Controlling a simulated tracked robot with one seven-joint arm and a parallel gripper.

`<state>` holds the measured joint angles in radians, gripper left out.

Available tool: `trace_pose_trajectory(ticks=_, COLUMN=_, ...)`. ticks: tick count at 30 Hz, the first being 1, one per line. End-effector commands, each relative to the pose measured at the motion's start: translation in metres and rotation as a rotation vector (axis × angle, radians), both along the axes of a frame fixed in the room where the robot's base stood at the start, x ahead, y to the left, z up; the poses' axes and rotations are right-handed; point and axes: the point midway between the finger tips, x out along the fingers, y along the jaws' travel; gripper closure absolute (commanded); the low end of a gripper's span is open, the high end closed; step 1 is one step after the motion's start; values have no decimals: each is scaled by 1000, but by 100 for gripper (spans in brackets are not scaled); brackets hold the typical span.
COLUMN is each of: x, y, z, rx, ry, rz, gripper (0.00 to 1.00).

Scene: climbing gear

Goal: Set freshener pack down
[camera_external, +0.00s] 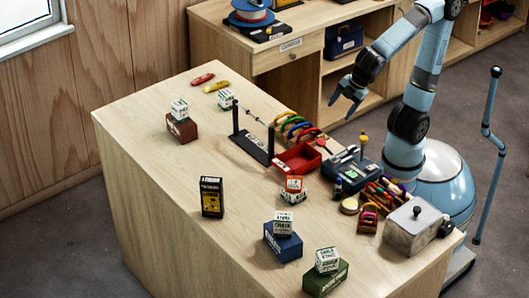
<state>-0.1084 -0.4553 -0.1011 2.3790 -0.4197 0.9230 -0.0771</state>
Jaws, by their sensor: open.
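A black pack with yellow and white print (211,197) stands upright on the wooden table (150,165), left of the middle. It may be the freshener pack, but its print is too small to read surely. Nothing touches it. My gripper (343,107) is open and appears empty. It hangs in the air at the upper right, past the table's far edge, fingers pointing down and left, well away from the pack.
Printed cubes sit on a brown block (181,130), a blue block (283,243) and a green block (325,281). A black stand (251,148), red tray (297,159), tool caddy (350,172) and grey metal box (412,226) crowd the right side. The left front is clear.

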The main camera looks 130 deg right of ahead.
Motion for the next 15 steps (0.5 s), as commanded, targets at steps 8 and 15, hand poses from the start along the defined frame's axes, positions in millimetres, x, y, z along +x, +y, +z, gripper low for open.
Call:
trace_pose_trajectory(ticks=8, x=-61, y=45, z=8, rx=269, ry=-144, rz=-139, gripper=33)
trace_pose_trajectory(ticks=15, x=-83, y=67, z=10, rx=385, ry=-197, rz=-194, gripper=33)
